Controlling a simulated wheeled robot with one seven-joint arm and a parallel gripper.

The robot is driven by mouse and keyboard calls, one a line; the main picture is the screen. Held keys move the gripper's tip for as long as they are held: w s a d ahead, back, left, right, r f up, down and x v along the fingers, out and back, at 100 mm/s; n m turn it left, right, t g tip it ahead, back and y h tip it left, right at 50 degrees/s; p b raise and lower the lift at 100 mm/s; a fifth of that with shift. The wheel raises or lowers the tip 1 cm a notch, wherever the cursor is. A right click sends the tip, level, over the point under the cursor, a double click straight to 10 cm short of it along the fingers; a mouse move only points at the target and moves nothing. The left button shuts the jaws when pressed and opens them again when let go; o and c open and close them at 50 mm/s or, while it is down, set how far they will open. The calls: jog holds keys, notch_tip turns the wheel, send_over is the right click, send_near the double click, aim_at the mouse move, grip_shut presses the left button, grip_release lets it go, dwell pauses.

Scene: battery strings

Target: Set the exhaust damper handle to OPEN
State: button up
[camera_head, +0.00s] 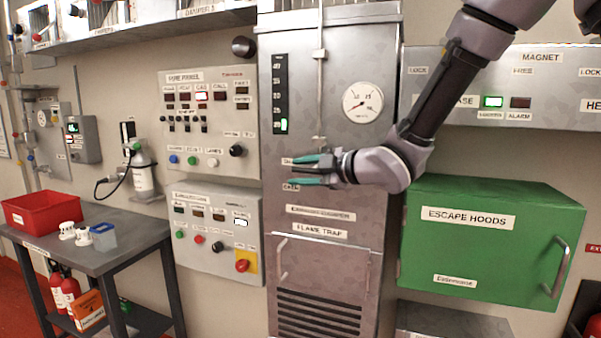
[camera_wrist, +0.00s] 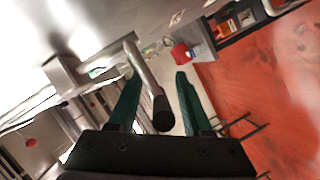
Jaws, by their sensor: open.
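The exhaust damper handle shows in the wrist view as a metal lever (camera_wrist: 147,68) with a black grip end, coming off a bracket on the steel cabinet. My gripper (camera_wrist: 158,77) is open, with one teal finger on each side of the lever. I cannot tell whether either finger touches it. In the head view my gripper (camera_head: 293,170) is in front of the steel damper cabinet (camera_head: 345,190), fingers pointing left, and it hides most of the handle. Small labels beside the fingers are too blurred to read. A vertical rod (camera_head: 320,85) runs down the cabinet above the gripper.
A round gauge (camera_head: 363,102) is above my wrist. A green escape hoods box (camera_head: 490,245) juts out at the right, below my arm. Control panels (camera_head: 211,110) are at the left. A table (camera_head: 95,250) bears a red bin (camera_head: 42,212).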

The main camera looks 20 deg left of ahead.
jog(key=shift+f, duration=0.1)
grip_shut()
dwell(1.4)
